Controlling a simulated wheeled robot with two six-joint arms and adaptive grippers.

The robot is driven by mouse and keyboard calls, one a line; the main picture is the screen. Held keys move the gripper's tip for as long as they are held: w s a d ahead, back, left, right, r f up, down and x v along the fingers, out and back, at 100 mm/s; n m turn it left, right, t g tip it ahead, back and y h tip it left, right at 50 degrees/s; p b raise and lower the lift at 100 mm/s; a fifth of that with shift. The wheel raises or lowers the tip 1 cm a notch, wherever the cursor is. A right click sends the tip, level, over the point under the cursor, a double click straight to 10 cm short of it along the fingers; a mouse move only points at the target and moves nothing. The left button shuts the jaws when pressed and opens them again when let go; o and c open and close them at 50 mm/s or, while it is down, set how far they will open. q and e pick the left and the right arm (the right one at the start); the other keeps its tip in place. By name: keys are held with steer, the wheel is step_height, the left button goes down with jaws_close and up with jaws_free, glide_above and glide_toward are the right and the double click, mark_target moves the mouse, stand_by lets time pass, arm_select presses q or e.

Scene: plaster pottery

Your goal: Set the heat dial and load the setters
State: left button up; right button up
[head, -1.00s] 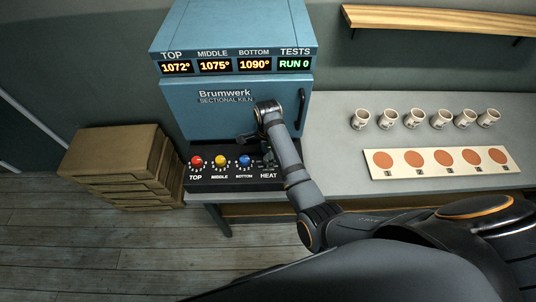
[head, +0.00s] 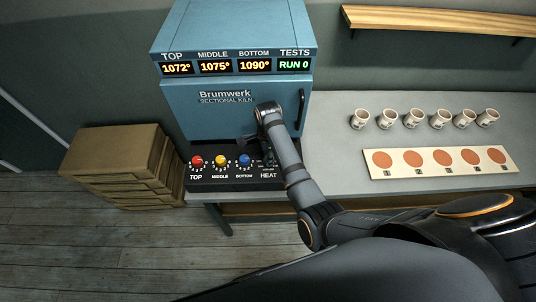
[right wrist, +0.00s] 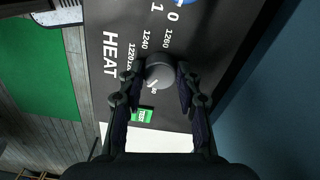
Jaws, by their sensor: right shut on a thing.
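The grey heat dial (right wrist: 160,68) sits on the black control panel (right wrist: 118,22) beside the word HEAT in the right wrist view. Its pale pointer mark faces lower left there, and numbers such as 1240 and 1260 stand around it. My right gripper (right wrist: 160,82) is shut on the dial, one finger on each side. In the head view my right gripper (head: 254,142) is in front of the kiln, partly hiding the dial. Several disc-shaped orange spots on a numbered white board (head: 407,173) may be the setters; I cannot tell. My left gripper is not in view.
The blue kiln (head: 225,118) has a closed door and reads 1072°, 1075°, 1090° and RUN 0. Red, yellow and blue knobs (head: 220,160) line its panel. Several marked cups (head: 412,118) stand on the grey bench (head: 330,125). Brown boxes (head: 110,150) are stacked at left.

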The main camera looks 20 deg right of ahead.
steer(key=shift+r+n+p, duration=0.3)
steer(key=shift+n+p, duration=0.6)
steer(key=shift+p, duration=0.3)
steer(key=shift+n+p, duration=0.7)
steer(key=shift+f+n+p, duration=0.25)
steer(key=shift+n+p, duration=0.6)
steer(key=shift+n, duration=0.55)
steer(key=o, duration=1.2)
steer(key=shift+c, duration=0.2)
step_height(320, 180, up, 12)
